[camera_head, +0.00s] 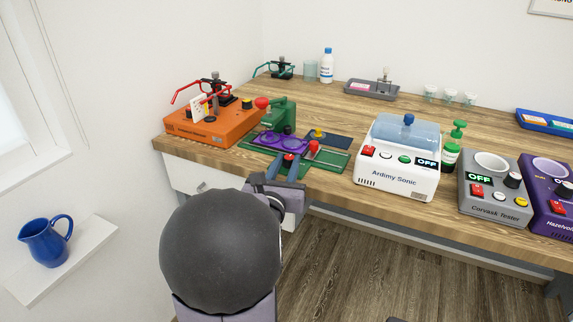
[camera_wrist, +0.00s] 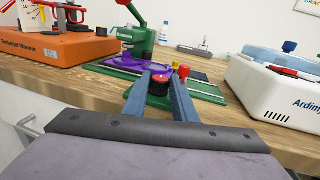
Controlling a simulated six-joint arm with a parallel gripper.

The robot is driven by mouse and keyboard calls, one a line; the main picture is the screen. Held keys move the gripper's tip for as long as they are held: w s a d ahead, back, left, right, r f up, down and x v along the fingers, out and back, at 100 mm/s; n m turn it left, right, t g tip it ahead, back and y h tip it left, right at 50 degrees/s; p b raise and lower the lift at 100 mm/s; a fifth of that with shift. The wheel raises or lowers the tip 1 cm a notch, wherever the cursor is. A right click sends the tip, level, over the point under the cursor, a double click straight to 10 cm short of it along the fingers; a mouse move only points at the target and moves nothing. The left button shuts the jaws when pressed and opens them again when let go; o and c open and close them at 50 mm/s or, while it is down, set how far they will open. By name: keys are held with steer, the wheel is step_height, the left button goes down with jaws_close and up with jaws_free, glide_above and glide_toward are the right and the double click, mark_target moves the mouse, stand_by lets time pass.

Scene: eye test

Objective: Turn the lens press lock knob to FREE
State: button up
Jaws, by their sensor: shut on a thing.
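The lens press (camera_head: 282,117) is green, with a red ball on its lever and a purple plate (camera_head: 277,142) on its green base; it also shows in the wrist view (camera_wrist: 138,40). My gripper (camera_head: 287,163) is at the front edge of this base. In the wrist view its two blue-grey fingers (camera_wrist: 161,82) stand on either side of a low red-topped dark knob (camera_wrist: 160,79) and are shut on it. This knob appears to be the lock knob. No FREE mark or pointer is readable, so its turn position cannot be told.
Just right of the held knob stands another red knob (camera_head: 313,147), with a yellow one (camera_head: 318,133) behind it. An orange machine (camera_head: 215,126) is on the left, and the white Ardimy Sonic box (camera_head: 397,180) on the right. The table's front edge is close.

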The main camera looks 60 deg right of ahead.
steer(key=o, duration=1)
steer(key=shift+o, duration=0.2)
steer(key=shift+r, duration=0.1)
step_height(320, 180, up, 10)
steer(key=p, duration=0.1)
steer(key=shift+p, duration=0.4)
